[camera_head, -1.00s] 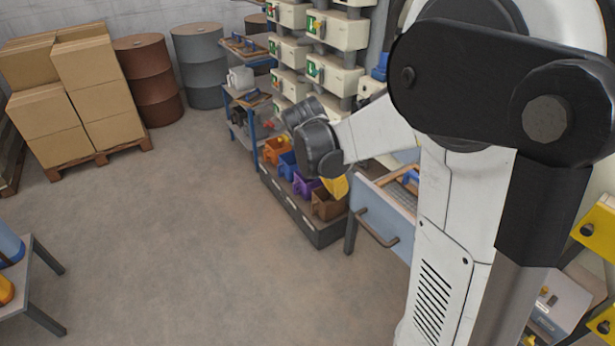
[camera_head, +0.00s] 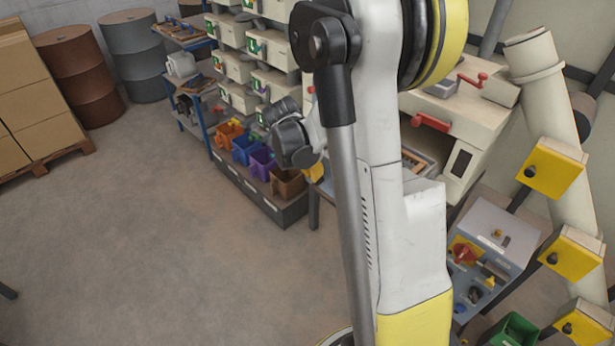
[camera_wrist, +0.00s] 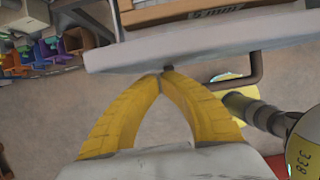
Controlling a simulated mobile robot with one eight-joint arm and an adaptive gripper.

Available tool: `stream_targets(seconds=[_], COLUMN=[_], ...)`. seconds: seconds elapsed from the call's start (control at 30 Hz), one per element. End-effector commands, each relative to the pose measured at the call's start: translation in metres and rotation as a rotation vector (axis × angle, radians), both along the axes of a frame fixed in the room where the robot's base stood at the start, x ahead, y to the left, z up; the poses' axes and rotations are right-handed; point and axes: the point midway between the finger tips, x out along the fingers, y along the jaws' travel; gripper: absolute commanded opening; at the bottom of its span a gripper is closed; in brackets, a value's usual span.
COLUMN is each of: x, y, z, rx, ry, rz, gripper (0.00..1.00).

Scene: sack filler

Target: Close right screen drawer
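In the wrist view, the open screen drawer's pale blue-grey front (camera_wrist: 120,56) runs across the top. A wooden-framed screen marked "5 mm" (camera_wrist: 215,13) lies behind it. A dark bar handle (camera_wrist: 257,70) shows at right and passes behind my right finger. My gripper (camera_wrist: 162,76) has yellow fingers with their tips together at the drawer front's lower edge, by the handle's left end. Whether they touch is unclear. In the head view, a yellow bit of my gripper (camera_head: 315,171) shows, and my arm hides the drawer front. Part of a wooden screen (camera_head: 416,160) shows beyond the arm.
A rack with colored bins (camera_head: 262,162) stands left of the drawer. The cream machine (camera_head: 460,120) with red handles and a grey control box (camera_head: 490,250) are at right. Cartons (camera_head: 35,95) and drums (camera_head: 85,70) stand at the far left. The floor (camera_head: 160,240) at left is clear.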

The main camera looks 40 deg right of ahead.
Motion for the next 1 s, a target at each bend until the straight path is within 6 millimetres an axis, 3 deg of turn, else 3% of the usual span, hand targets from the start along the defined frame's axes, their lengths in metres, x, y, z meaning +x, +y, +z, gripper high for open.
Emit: stream_targets(seconds=[0.37,0.57,0.77,1.0], x=[0.0,0.001,0.004,0.009], y=[-0.002,-0.019,-0.061,-0.127], z=[0.0,0.0,-0.001,-0.001], rx=[0.0,-0.001,0.0,-0.001], ry=[0.0,-0.002,-0.001,0.0], rz=[-0.001,-0.004,-0.006,-0.005], gripper=[0.0,0.0,0.0,0.0])
